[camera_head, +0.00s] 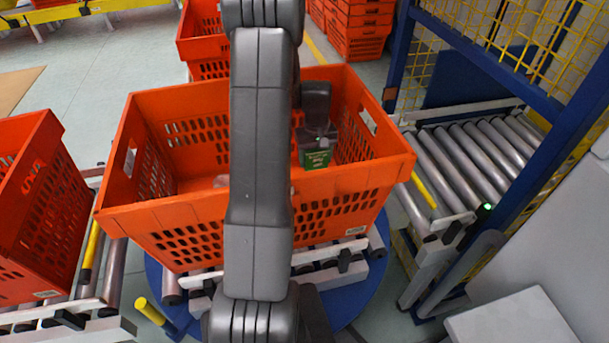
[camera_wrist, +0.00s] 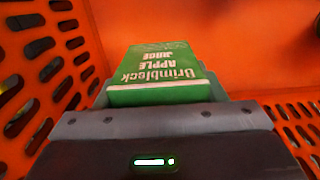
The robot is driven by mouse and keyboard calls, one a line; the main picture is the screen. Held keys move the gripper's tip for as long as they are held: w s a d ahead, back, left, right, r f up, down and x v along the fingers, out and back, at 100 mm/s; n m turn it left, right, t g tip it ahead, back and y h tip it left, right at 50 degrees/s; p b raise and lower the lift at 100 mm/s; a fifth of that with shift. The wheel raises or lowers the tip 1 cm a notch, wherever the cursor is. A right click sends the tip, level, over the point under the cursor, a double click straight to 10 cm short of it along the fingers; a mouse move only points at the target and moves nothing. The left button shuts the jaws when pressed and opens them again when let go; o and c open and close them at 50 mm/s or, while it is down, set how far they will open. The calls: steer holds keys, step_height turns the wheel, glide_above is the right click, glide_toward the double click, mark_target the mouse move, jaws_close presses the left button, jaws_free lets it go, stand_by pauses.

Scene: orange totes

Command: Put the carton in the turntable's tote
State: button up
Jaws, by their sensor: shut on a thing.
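The carton (camera_wrist: 160,70) is green with white lettering that reads apple juice. In the wrist view it sits between the fingers of my gripper (camera_wrist: 165,112), which is shut on it. In the head view my gripper (camera_head: 316,135) reaches down inside the orange tote (camera_head: 160,213) on the blue turntable (camera_head: 372,290), on the tote's right side. The carton (camera_head: 317,158) shows there below the gripper as a small green patch. Orange tote walls (camera_wrist: 250,40) surround it in the wrist view. Whether the carton touches the tote floor is hidden.
Another orange tote (camera_head: 40,215) stands on rollers at the left. A third tote (camera_head: 205,45) is behind. A roller conveyor (camera_head: 465,160) with a blue frame (camera_head: 565,130) and yellow mesh stands at the right. Stacked totes (camera_head: 355,30) are at the back.

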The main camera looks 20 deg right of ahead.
mark_target(315, 168)
steer(key=shift+f+b, duration=0.5)
steer(key=shift+f, duration=1.95)
steer(key=shift+f, duration=0.15)
steer(key=o, duration=1.2)
steer(key=shift+c, duration=0.2)
step_height(315, 168, up, 12)
steer(key=p, duration=0.2)
steer(key=shift+p, duration=0.35)
